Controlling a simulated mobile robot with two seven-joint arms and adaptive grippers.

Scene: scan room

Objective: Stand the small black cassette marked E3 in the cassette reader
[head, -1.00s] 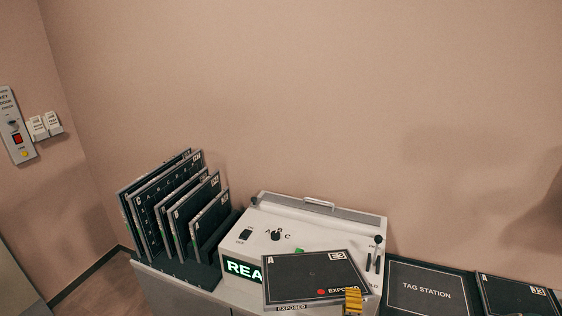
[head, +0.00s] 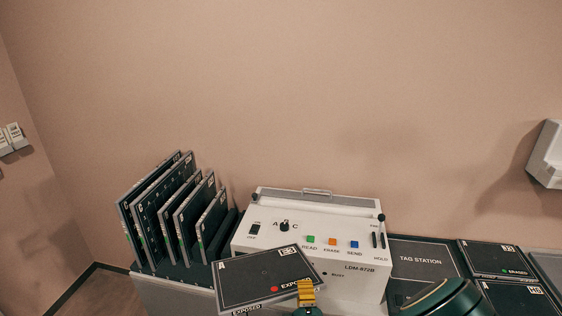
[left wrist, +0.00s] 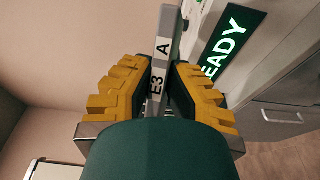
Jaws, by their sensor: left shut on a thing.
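A black cassette (head: 258,275) with a light edge and the marks A, E3 and EXPOSED is held in front of the cassette reader (head: 345,232). In the left wrist view the E3 cassette (left wrist: 166,48) shows edge-on between the yellow fingers. My left gripper (head: 306,294) is shut on its near edge; it also shows in the left wrist view (left wrist: 158,85). The cassette is tilted, with its broad face upward, and hides part of the reader's front. I cannot see a slot in the reader. My right gripper is not in view.
A rack (head: 172,267) with several upright cassettes stands left of the reader. A dark mat marked TAG STATION (head: 420,258) lies to the right, with flat cassettes (head: 493,259) beyond it. A green rounded shape at the bottom right is likely my arm.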

